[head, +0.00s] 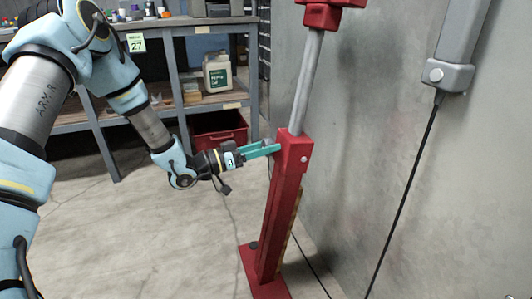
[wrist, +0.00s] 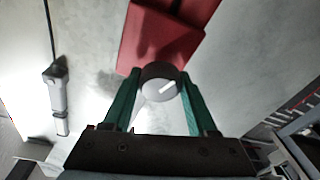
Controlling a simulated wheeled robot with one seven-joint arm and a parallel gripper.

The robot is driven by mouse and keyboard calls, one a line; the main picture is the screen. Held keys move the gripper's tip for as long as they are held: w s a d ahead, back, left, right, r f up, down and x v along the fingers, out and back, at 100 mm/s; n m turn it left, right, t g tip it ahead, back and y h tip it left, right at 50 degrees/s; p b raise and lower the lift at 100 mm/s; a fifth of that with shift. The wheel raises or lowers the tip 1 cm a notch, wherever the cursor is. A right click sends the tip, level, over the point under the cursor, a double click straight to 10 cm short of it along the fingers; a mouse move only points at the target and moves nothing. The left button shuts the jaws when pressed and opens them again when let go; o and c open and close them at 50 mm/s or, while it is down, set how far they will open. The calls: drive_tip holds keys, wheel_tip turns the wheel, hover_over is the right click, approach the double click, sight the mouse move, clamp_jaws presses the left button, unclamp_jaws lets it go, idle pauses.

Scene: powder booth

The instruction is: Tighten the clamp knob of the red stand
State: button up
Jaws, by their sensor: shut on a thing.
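The red stand (head: 283,205) is upright near the grey wall, with a grey rod (head: 308,80) rising from its red post to a red head (head: 322,14). In the wrist view the red post (wrist: 165,35) fills the top middle. The clamp knob (wrist: 160,84) is a grey round knob with a white mark on its face, in front of the post. My gripper (head: 272,149) reaches the upper post from the left. In the wrist view its green fingers (wrist: 156,92) are shut on the knob, one on each side. In the head view the fingers mostly hide the knob.
A grey workbench (head: 170,70) with a shelf stands at the back left, bearing a white jug (head: 217,72). A red bin (head: 218,131) sits under it. A grey wall box (head: 448,74) with a hanging black cable is at right.

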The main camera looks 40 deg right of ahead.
drive_tip(key=m+g+b, duration=0.1)
drive_tip(key=m, duration=0.3)
drive_tip(key=m+g+b, duration=0.1)
drive_tip(key=m+b, duration=0.1)
drive_tip(key=m, duration=0.2)
drive_tip(key=shift+w+f+g+y, duration=0.1)
drive_tip(key=shift+f+g+y, duration=0.05)
drive_tip(key=shift+g+y, duration=0.2)
drive_tip(key=m+y+b, duration=0.1)
drive_tip(key=m, duration=0.2)
drive_tip(key=m+g+b, duration=0.1)
drive_tip(key=m, duration=0.2)
drive_tip(key=shift+y+b, duration=0.35)
drive_tip(key=shift+b, duration=0.05)
drive_tip(key=shift+m, duration=0.4)
drive_tip(key=o, duration=1.4)
drive_tip(key=shift+c, duration=0.2)
drive_tip(key=p+v, duration=0.1)
drive_tip(key=v, duration=1)
drive_tip(key=shift+p, duration=0.35)
drive_tip(key=shift+w+d, duration=0.1)
drive_tip(key=shift+d, duration=0.05)
